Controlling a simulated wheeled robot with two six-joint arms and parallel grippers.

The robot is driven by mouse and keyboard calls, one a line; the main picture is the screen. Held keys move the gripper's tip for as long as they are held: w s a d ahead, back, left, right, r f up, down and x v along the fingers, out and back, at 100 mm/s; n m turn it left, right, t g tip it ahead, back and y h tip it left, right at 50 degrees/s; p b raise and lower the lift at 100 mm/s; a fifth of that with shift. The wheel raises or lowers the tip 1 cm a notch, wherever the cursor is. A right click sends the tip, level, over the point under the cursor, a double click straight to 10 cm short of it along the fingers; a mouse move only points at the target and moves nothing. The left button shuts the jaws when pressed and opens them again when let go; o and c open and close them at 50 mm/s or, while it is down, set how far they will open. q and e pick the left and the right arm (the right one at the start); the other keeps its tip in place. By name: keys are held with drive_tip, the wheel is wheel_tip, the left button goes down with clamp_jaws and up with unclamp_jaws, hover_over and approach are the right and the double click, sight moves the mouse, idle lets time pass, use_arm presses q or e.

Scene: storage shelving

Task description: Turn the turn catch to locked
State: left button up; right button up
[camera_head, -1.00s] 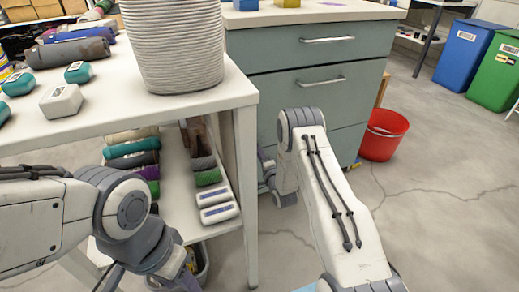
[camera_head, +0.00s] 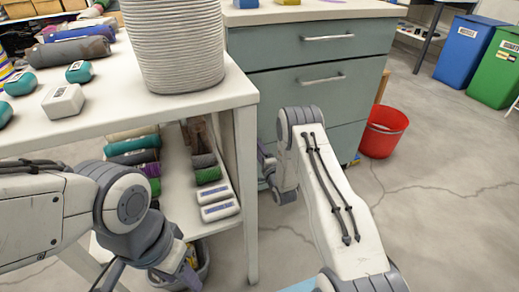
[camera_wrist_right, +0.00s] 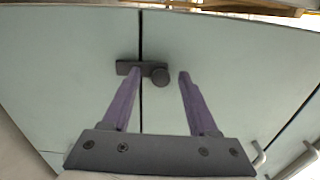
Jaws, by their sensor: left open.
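The turn catch (camera_wrist_right: 128,67) is a dark bar with a round knob, seen in the right wrist view. The bar lies about level across the dark gap between two pale green panels. My right gripper (camera_wrist_right: 160,74) is open, its purple fingers on either side of the knob; the left finger overlaps the bar. I cannot tell whether they touch. In the head view my right arm mostly hides this gripper beside the green cabinet (camera_head: 300,86); the catch is not visible there. My left gripper (camera_head: 187,278) is partly visible, low beside the white table, open and apart from the catch.
The white table (camera_head: 120,112) with a lower shelf of rolled and boxed items stands left of the cabinet. A ribbed pale bin (camera_head: 175,45) stands on it. A red bucket (camera_head: 383,133) is right of the cabinet. The floor farther right is mostly clear.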

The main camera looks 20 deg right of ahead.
drive_tip(key=s+p, duration=0.4)
drive_tip(key=s, duration=0.6)
drive_tip(key=shift+s+d, duration=0.15)
drive_tip(key=shift+s, duration=0.1)
drive_tip(key=shift+s+d, duration=0.1)
